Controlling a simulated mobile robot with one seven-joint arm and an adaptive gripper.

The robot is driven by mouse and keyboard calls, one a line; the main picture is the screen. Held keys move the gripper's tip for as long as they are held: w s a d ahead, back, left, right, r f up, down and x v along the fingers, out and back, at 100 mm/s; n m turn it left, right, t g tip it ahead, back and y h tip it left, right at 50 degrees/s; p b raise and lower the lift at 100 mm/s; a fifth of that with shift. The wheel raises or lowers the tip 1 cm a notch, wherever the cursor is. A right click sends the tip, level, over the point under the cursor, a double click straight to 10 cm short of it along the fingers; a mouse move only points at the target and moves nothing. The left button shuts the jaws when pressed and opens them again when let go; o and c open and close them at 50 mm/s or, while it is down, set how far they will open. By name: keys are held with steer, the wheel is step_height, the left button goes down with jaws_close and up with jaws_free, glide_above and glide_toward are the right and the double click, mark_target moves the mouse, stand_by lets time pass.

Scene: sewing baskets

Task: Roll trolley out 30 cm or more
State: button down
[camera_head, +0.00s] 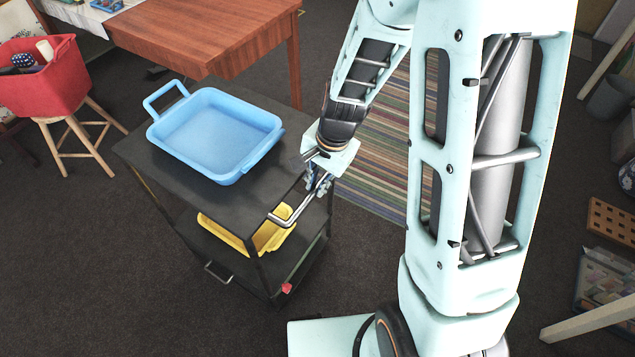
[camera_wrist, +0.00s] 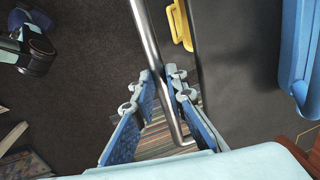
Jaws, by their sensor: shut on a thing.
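The dark trolley (camera_head: 250,205) stands on the carpet in front of the wooden table. A blue tray (camera_head: 212,135) with a raised handle sits on its top shelf, and a yellow tray (camera_head: 270,235) sits on the shelf below. A bent metal handle (camera_head: 285,217) projects from the trolley's right end. My gripper (camera_head: 319,183) is at that end, shut on the handle. In the wrist view, the blue finger pads (camera_wrist: 163,82) lie on either side of the handle bar (camera_wrist: 150,40). The fingers partly hide the bar there.
A wooden table (camera_head: 205,35) stands close behind the trolley. A red basket (camera_head: 42,80) on a stool (camera_head: 75,130) stands at the left. A striped rug (camera_head: 385,150) lies to the right, partly behind my arm. Dark carpet (camera_head: 110,270) is clear in front and left.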

steer(key=c, duration=1.9)
jaws_free()
steer(key=shift+c, duration=0.2)
steer(key=shift+r, duration=0.1)
step_height(320, 180, up, 12)
steer(key=s+d, duration=0.1)
steer(key=d, duration=0.1)
steer(key=shift+s, duration=0.2)
